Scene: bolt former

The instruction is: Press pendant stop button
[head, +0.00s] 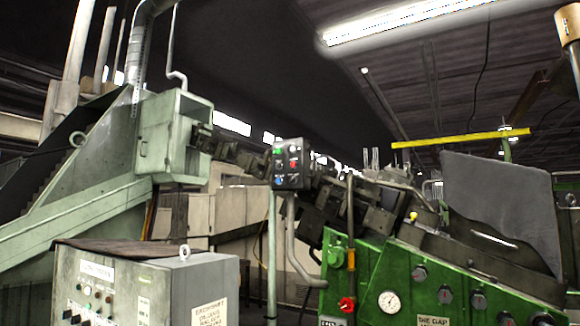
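The pendant (303,181) is a small dark grey box near the middle of the head view, facing me. It stands upright on a pale green post (271,250). Its front has a green button (277,151) at the upper left, a red button (293,163) on the right half, and a blue button (278,180) at the lower left. Other small red and white spots on it are too small to read, so I cannot tell which button is labelled stop. Neither of my grippers is in view.
A grey control cabinet (180,285) stands in the left foreground. A green machine (400,265) with a gauge (389,302) and a red knob (347,304) fills the lower right. A pale green machine housing (172,135) is at the left. Dark machinery sits behind the pendant.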

